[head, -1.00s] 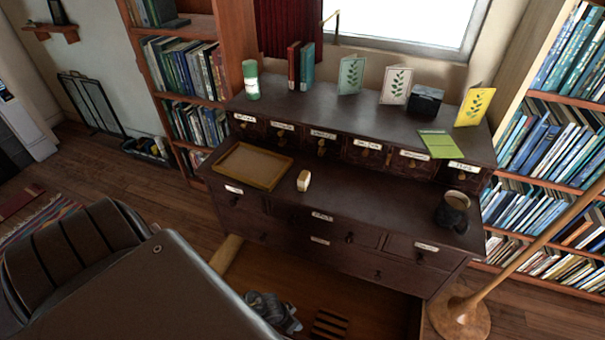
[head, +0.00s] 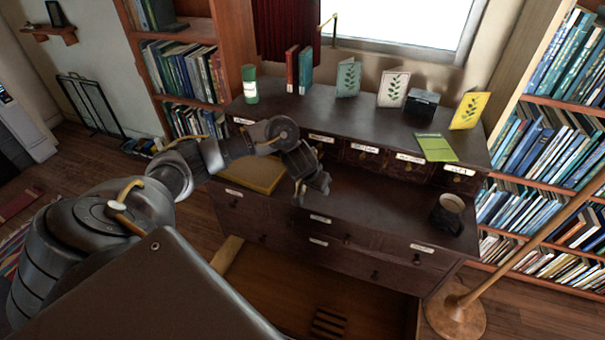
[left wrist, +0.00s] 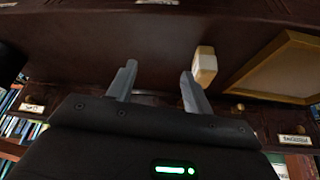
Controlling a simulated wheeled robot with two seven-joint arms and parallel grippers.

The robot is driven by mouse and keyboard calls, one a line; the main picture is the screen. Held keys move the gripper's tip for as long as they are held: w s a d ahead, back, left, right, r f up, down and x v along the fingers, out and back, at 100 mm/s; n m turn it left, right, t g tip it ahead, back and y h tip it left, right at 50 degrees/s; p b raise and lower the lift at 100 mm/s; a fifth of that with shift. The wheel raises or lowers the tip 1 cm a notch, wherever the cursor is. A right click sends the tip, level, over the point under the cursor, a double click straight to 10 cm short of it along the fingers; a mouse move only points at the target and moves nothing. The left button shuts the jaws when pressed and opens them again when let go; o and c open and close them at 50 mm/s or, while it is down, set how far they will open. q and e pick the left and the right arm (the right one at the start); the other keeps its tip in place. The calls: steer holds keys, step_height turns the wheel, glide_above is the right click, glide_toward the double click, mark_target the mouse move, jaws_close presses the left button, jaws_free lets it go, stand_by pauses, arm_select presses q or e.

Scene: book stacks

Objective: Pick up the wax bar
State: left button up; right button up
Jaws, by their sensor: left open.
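The wax bar (left wrist: 205,66) is a small cream and tan block on the dark dresser ledge. In the left wrist view it is just beyond the tip of the right-hand finger, outside the gap between the fingers. In the head view my left gripper hides it. My left gripper (head: 312,192) is over the ledge, open and empty; its two spread fingers also show in the left wrist view (left wrist: 158,76). I cannot tell exactly how high the fingers are above the ledge. My right gripper is in neither view.
A wooden tray (head: 262,180) lies on the ledge beside my left arm. A dark mug (head: 447,220) stands at the ledge's right end. The upper shelf holds cards, a dark box (head: 421,102), books and a green-and-white jar (head: 250,90). The ledge between gripper and mug is clear.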

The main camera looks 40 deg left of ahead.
arm_select(q)
steer(key=a+r+n+g+y, duration=0.1)
steer(key=a+r+n, duration=0.25)
steer(key=a, duration=0.35)
steer(key=shift+m, duration=0.45)
steer(key=b+x, duration=0.3)
steer(key=x, duration=0.2)
steer(key=shift+s+d+f, duration=0.1)
steer(key=shift+f, duration=0.2)
steer(key=shift+w+f+b, duration=0.2)
steer(key=shift+f+b, duration=0.1)
steer(key=shift+f, duration=0.1)
steer(key=b+x, duration=0.1)
steer(key=x, duration=0.2)
steer(key=shift+w+f, duration=0.15)
steer(key=shift+f, duration=0.15)
steer(key=shift+w+a+f, duration=0.2)
steer(key=shift+f, duration=0.15)
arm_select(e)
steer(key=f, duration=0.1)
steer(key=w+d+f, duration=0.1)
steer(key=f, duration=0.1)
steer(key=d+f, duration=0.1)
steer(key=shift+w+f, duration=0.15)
